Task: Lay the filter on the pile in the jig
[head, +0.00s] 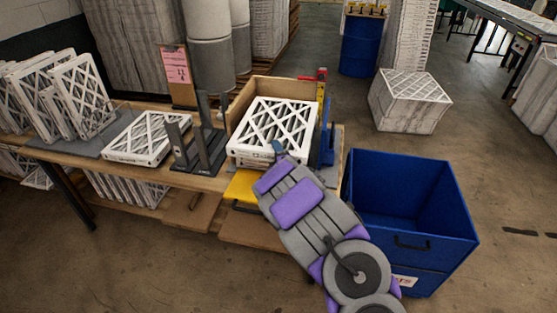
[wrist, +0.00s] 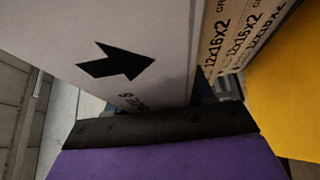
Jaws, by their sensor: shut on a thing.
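A white filter with a lattice face (head: 275,124) lies nearly flat at the top of the wooden-walled jig (head: 290,86). My gripper (head: 279,150) is shut on its near edge. In the wrist view the filter's pale frame (wrist: 115,30), with a black arrow, fills the upper left, and my gripper (wrist: 195,105) closes at its edge. Edges of the pile (wrist: 230,40), printed 12x16x2, show beside it. I cannot tell whether the held filter touches the pile. The filter hides most of the jig's inside.
Another filter (head: 139,138) lies on the bench left of a black upright stand (head: 203,158). Several filters (head: 80,95) stand at far left. A yellow part (head: 242,188) sits at the jig's front. A blue bin (head: 415,220) stands right.

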